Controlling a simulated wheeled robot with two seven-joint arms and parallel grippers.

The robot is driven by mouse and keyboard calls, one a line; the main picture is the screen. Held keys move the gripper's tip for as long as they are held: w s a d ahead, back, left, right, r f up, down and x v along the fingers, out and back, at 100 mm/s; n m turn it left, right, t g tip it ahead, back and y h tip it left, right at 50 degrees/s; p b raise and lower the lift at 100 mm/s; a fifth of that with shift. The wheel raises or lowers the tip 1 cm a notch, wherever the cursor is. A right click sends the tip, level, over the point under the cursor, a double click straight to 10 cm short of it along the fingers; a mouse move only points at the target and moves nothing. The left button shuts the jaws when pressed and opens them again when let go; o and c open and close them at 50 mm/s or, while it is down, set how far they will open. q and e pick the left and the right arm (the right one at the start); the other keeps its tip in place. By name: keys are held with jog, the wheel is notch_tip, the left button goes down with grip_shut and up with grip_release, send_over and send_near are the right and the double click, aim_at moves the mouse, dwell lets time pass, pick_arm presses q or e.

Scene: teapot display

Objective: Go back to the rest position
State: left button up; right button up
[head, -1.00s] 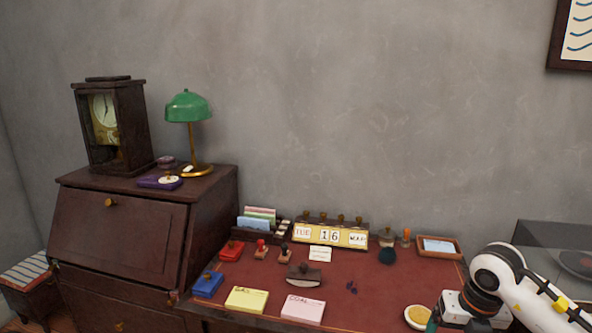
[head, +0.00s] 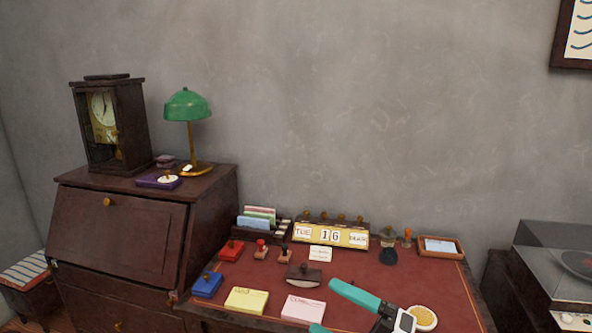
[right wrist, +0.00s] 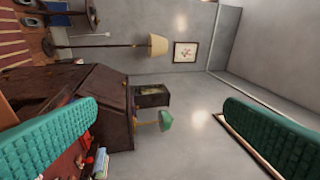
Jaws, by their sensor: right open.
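My right gripper (head: 326,306) is in the lower right of the head view, above the front part of the red desk top (head: 360,283). Its two teal fingers are spread apart and point left, with nothing between them. The lower finger is partly cut off by the frame's bottom edge. In the right wrist view the teal fingers of the right gripper (right wrist: 165,122) stand wide apart at the left and right, with an empty gap. My left gripper does not show in either view.
A round yellow-topped dish (head: 424,317) sits right beside my right gripper. A pink note pad (head: 303,309), a yellow note pad (head: 246,300) and a rocker blotter (head: 304,275) lie left of it. A flip calendar (head: 330,236) stands behind. A glass-lidded case (head: 560,265) is at the right.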

jog(key=w+d+m+t+h, duration=0.2)
jog(key=d+m+t+h, duration=0.3)
jog(key=m+t, duration=0.5)
jog(key=s+d+f+m+g+h, duration=0.3)
jog(key=d+f+m+g+h, duration=0.1)
jog(key=d+f+m+h, duration=1)
jog(key=s+a+f+m+g, duration=0.2)
jog(key=s+f+g, duration=0.45)
jog(key=s, duration=0.35)
jog(key=s+a+f+m+g, duration=0.25)
jog(key=s+f+g, duration=0.4)
jog(key=s, duration=0.45)
notch_tip(320, 180, down, 23)
jog(key=p, duration=0.2)
jog(key=s+d+f+g+p, duration=0.1)
jog(key=s+d+f+p, duration=0.1)
jog(key=s+f, duration=1.3)
jog(key=shift+s+d+f+n+g, duration=0.3)
jog(key=shift+s+d+n+g, duration=0.1)
jog(key=shift+s, duration=0.45)
